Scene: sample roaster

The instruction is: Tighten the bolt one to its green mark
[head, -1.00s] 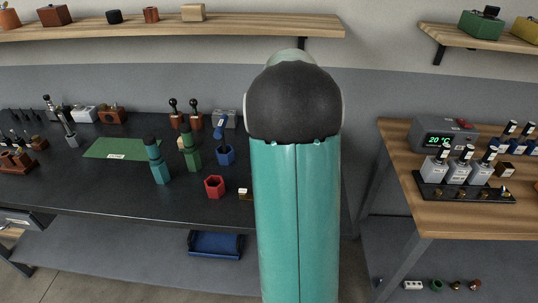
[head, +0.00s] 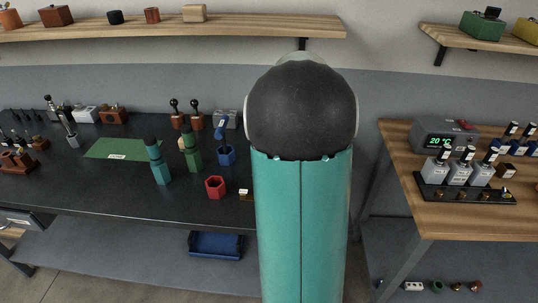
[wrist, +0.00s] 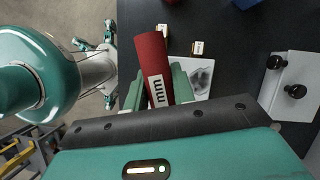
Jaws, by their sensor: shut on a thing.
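My gripper (wrist: 157,92) shows in the wrist view, with its pale green fingers shut on a red tool handle (wrist: 150,52). The handle has a white label ending in "mm"; the rest of the label and the tool's far end are hard to make out. A light grey plate (wrist: 275,98) with two black knobs (wrist: 284,75) lies to the right, apart from the gripper. I cannot tell whether these are bolts. Bolt one and its green mark cannot be made out. In the head view my arm hides the gripper and what it holds.
The dark bench (head: 120,195) holds a red hexagonal holder (head: 215,187), teal (head: 158,165) and green (head: 192,152) upright tools, a blue holder (head: 227,155) and a green mat (head: 120,149). A wooden table (head: 470,216) with grey bottles stands right, across a gap.

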